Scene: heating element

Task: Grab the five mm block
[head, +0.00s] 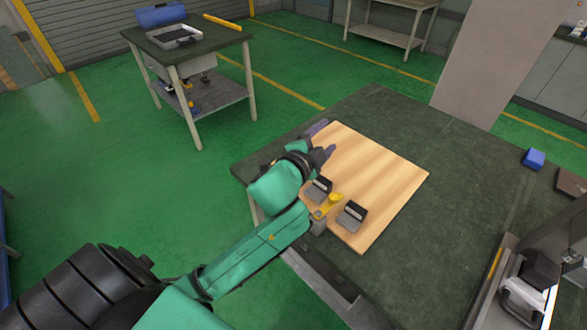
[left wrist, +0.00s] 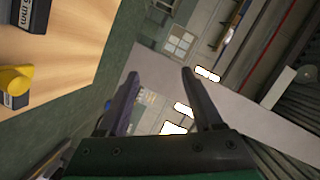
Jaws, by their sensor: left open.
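Two small blocks with dark tops and grey bases, one on the left (head: 318,190) and one on the right (head: 352,216), sit on a wooden board (head: 385,180) near its front edge. My left gripper (head: 326,139) is open and empty above the board's far left corner, apart from both blocks. Its fingers (left wrist: 162,78) have nothing between them. My right gripper is not in view.
A yellow piece (head: 333,198) stands between the blocks. The board lies on a dark table (head: 440,160), with a blue block (head: 533,158) at the right. A grey tray with white and dark items (head: 525,300) is at the lower right. The board's right half is clear.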

